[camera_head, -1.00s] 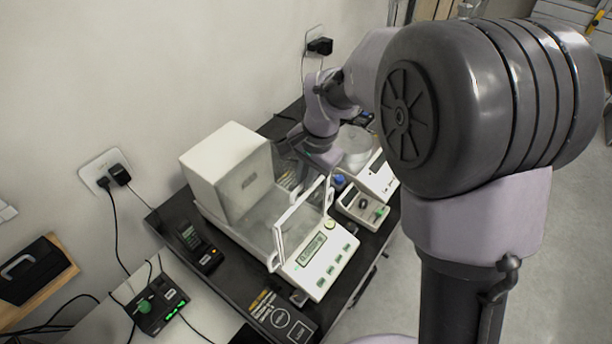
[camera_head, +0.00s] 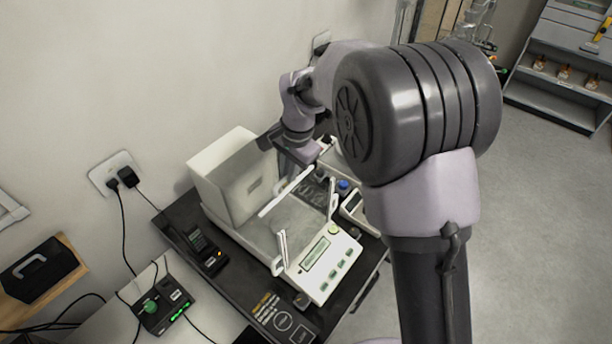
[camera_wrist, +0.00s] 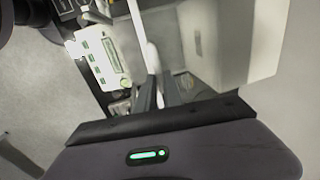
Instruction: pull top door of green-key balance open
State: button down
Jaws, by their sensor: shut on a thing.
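The green-key balance (camera_head: 322,264) stands on the dark table, with a display and green keys on its front panel. Its keys also show at the left in the wrist view (camera_wrist: 104,58). The top door has a white front bar (camera_head: 284,193), which lies between the front posts and the large white rear housing (camera_head: 222,184). In the wrist view the bar (camera_wrist: 138,28) runs down to my fingers. My gripper (camera_wrist: 158,92) is shut on the bar near its right end. The fingertips are hard to make out in the head view.
A device with a blue knob (camera_head: 343,184) stands close to the right of the balance. A black handheld unit (camera_head: 207,254) is at its left. A box with a green knob (camera_head: 160,304) is at lower left. The wall is close behind.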

jog(key=p, duration=0.4)
send_over(261, 168)
jog(key=c, duration=1.5)
grip_release()
jog(key=shift+r, duration=0.15)
notch_tip(261, 168, up, 17)
jog(key=s+d+p, duration=0.2)
jog(key=shift+d, duration=0.35)
jog(key=shift+s, duration=0.1)
